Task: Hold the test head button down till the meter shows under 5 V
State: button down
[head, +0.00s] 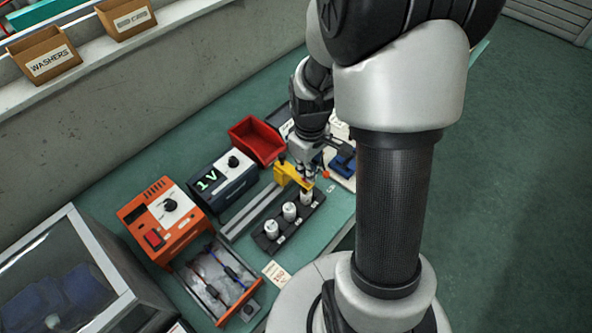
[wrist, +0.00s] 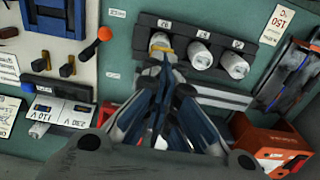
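The meter (head: 222,182) is a dark box with a knob; its green display reads 1 V. The yellow test head (head: 289,173) stands over the far end of the black rack (head: 266,244), above the end white cylinder (head: 306,196). In the wrist view only a thin yellow edge of it shows at that cylinder (wrist: 160,41). My gripper (head: 306,173) is right at the top of the test head. In the wrist view its fingers (wrist: 166,66) come together, with nothing visible between them, and point at that cylinder. The button is hidden, so I cannot tell whether the fingers touch it.
Two more white cylinders (head: 271,229) stand in the rack. An orange box (head: 165,218) with a knob and red switch is left of the meter. A tray with leads (head: 217,278) is in front. A red bin (head: 256,139) stands behind. An orange-tipped tool (wrist: 104,34) lies nearby.

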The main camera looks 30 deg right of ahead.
jog(key=shift+r+p, duration=2.9)
jog(key=shift+r, duration=0.55)
jog(key=shift+r, duration=0.15)
jog(key=s+a+r+m+t, duration=0.2)
jog(key=s+a+r, duration=0.3)
jog(key=r, duration=0.4)
jog(key=s+a+r+m+t, duration=0.2)
jog(key=s+a+r, duration=0.3)
jog(key=s+r, duration=0.3)
jog(key=shift+s+a+r+t+b, duration=0.35)
jog(key=shift+r+b, duration=0.1)
jog(key=shift+r, duration=0.4)
jog(key=shift+w, duration=0.1)
